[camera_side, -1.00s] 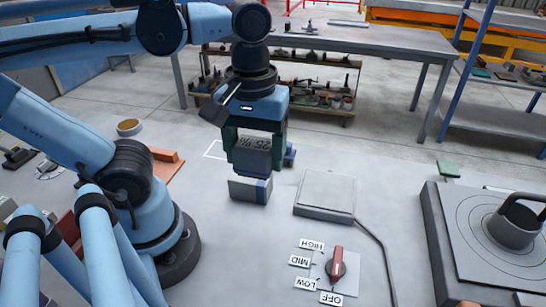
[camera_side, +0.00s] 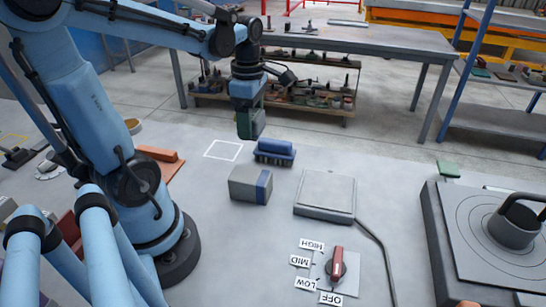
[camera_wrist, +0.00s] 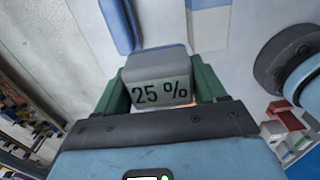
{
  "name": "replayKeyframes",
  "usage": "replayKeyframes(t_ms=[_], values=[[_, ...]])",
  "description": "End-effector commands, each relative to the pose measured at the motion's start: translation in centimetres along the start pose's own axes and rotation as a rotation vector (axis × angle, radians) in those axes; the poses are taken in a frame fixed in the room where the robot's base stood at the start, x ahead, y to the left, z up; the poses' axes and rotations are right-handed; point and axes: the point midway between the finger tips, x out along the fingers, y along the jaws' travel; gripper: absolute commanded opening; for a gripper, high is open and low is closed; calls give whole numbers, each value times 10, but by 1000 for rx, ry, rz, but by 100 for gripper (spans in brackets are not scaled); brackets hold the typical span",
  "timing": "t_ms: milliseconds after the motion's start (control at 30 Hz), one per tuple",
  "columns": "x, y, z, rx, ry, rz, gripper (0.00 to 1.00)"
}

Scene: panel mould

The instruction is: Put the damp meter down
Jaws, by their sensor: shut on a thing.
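The damp meter (camera_wrist: 158,68) is a grey block with a "25 %" display, seen between the green fingers in the wrist view. My gripper (camera_wrist: 160,85) is shut on it. In the side view my gripper (camera_side: 251,122) is above the back of the bench, and its near finger hides most or all of the meter. A white outlined square (camera_side: 223,150) is on the bench, below and left of my gripper. The square is empty.
A grey block with a blue band (camera_side: 250,185) stands in front, with a blue-backed brush (camera_side: 275,150) behind it. A flat grey plate (camera_side: 326,192) lies to the right, above a red dial (camera_side: 337,264). An orange-brown block (camera_side: 156,154) lies left of the square.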

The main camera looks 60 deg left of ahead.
Motion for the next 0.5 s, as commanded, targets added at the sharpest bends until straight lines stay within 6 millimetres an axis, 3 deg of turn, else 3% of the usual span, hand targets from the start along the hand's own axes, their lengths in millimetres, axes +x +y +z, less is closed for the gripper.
replayKeyframes(t_ms=[500], values=[[56,48,-81,-19,0,0,18]])
